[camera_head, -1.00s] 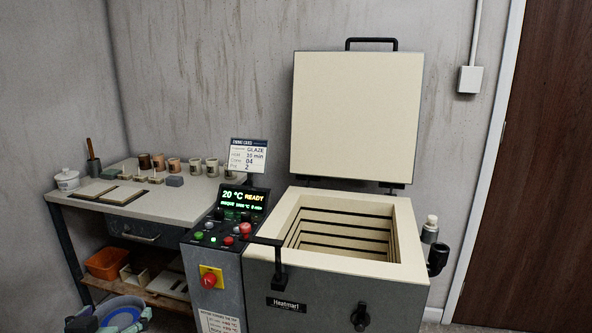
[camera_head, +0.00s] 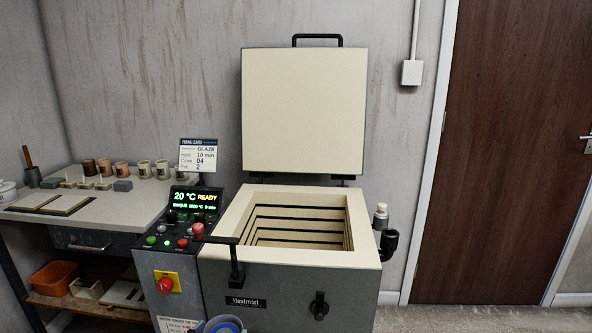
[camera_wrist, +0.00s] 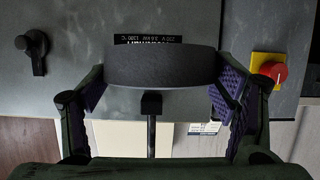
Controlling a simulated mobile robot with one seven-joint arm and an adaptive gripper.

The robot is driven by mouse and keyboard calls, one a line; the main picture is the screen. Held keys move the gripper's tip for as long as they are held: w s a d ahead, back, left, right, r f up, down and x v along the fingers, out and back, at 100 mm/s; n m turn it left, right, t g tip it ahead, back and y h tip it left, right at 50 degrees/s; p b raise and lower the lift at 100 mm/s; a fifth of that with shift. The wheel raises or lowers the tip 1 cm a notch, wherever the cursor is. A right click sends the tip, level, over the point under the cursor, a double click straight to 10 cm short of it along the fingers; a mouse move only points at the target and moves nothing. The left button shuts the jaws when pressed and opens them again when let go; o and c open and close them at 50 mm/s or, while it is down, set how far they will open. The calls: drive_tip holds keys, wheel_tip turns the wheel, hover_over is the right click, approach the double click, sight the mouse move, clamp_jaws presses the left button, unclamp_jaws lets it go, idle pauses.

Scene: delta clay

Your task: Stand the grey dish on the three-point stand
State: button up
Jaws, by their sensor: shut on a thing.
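The grey dish (camera_wrist: 160,68) is held between the two purple-padded fingers of my gripper (camera_wrist: 162,92) in the wrist view. Its dark, curved side faces the camera, and the kiln front is behind it. In the head view, only the top of the dish (camera_head: 222,326) shows at the bottom edge, in front of the kiln. I cannot make out the three-point stand for certain. Small pale pieces with raised tips (camera_head: 85,183) stand on the worktable at the left, too small to tell apart.
The kiln (camera_head: 295,285) stands open and empty-looking, its lid (camera_head: 304,110) raised. Its control panel (camera_head: 180,235) and red stop button (camera_head: 165,285) are at its left. The worktable (camera_head: 110,215) holds cups, flat boards and a grey block. A door (camera_head: 490,150) is at the right.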

drive_tip(key=d+f+m+h, duration=0.1)
drive_tip(key=d+f, duration=0.5)
drive_tip(key=d, duration=0.3)
drive_tip(key=d+f+m+h, duration=0.2)
drive_tip(key=d+f, duration=0.4)
drive_tip(key=d, duration=0.3)
wheel_tip(320, 180, down, 12)
drive_tip(key=w+d+n+y, duration=0.1)
drive_tip(key=w+n+y, duration=0.1)
drive_tip(key=n+y, duration=0.1)
drive_tip(key=shift+n+y, duration=0.3)
drive_tip(key=shift+y, duration=0.3)
